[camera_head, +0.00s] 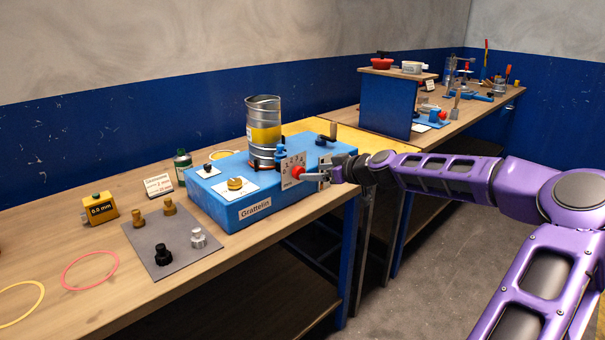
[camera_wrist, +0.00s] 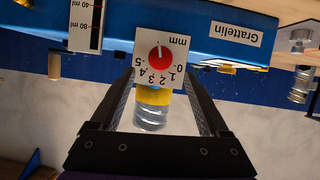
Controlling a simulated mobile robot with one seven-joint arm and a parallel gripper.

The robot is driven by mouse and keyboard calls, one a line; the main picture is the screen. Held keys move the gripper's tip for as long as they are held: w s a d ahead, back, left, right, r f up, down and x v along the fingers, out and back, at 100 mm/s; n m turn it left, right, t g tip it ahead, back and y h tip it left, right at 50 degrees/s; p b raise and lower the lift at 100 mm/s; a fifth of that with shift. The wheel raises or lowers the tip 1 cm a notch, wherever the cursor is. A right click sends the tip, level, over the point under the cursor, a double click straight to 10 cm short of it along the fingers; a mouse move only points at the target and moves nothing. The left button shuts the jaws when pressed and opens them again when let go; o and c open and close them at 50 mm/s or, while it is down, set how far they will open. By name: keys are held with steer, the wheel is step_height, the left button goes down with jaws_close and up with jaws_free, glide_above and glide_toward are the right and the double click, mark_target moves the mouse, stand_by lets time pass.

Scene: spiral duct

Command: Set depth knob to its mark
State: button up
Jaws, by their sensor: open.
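The depth knob (camera_head: 299,171) is a red knob on a white dial plate (camera_head: 289,163) at the front of the blue Grattelin machine (camera_head: 225,212). In the wrist view the red knob (camera_wrist: 160,58) sits on the plate (camera_wrist: 180,75), which reads mm and 0 to 5, upside down. A short white line on the knob points up in that picture, away from the numerals. No separate target mark can be made out. My gripper (camera_head: 328,176) is open just in front of the knob. In the wrist view its fingers (camera_wrist: 161,76) stand apart, one each side of the knob, with no visible contact.
A metal can with a yellow band (camera_head: 264,130) stands on the machine. A black-handled lever (camera_head: 325,140) is close behind my gripper. A grey mat (camera_head: 165,245) with several knobs lies left on the bench.

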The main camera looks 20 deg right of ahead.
mark_target(299, 173)
steer(key=x, duration=0.6)
steer(key=shift+w+f, duration=0.2)
steer(key=shift+w, duration=0.05)
steer(key=shift+a, duration=0.1)
jaws_close()
